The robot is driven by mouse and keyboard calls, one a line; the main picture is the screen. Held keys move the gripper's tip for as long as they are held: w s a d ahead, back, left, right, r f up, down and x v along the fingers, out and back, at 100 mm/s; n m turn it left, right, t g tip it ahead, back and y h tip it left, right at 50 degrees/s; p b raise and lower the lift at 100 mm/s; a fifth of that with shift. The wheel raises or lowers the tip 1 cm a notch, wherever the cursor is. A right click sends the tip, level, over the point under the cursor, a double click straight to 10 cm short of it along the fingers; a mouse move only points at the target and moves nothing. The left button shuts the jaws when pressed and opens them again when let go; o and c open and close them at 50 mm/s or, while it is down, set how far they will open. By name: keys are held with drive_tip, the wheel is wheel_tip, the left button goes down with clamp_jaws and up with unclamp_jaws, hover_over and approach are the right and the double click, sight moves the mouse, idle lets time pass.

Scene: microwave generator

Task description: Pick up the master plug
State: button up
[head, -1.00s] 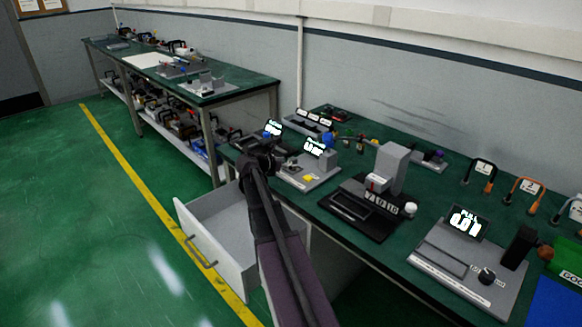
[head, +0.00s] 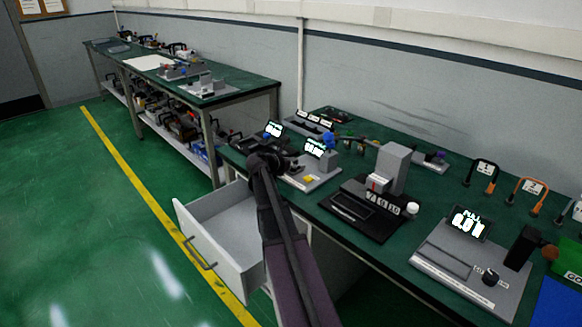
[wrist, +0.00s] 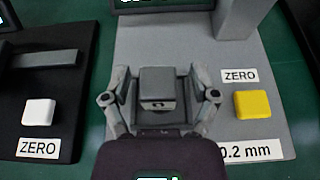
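A dark grey block (wrist: 163,84) with a small mark on its front shows between my fingers in the wrist view. It may be the master plug, but I cannot read its mark. My gripper (wrist: 161,78) appears open, with a finger on each side of the block and narrow gaps beside it. The block is by the light grey gauge base (wrist: 262,135), marked "ZERO" and "0.2 mm". In the head view my gripper (head: 272,158) is over the bench beside that gauge and hides the block.
A yellow button (wrist: 253,104) is right of my fingers. A black device with a white button (wrist: 39,112) is to the left. A grey post (wrist: 237,18) rises behind. An open drawer (head: 222,228) sticks out below the bench.

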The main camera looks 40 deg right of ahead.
clamp_jaws()
drive_tip(key=shift+r, duration=0.15)
wheel_tip(320, 180, up, 3)
drive_tip(key=p, duration=0.3)
drive_tip(key=s+a, duration=0.2)
drive_tip(key=s, duration=0.2)
drive_tip(key=s+a+r+p, duration=0.1)
drive_tip(key=s+a, duration=0.2)
drive_tip(key=s, duration=0.2)
drive_tip(key=s+a+p, duration=0.1)
drive_tip(key=s+a, duration=0.2)
drive_tip(key=s, duration=0.1)
drive_tip(key=shift+s+r, duration=0.35)
drive_tip(key=shift+s, duration=0.05)
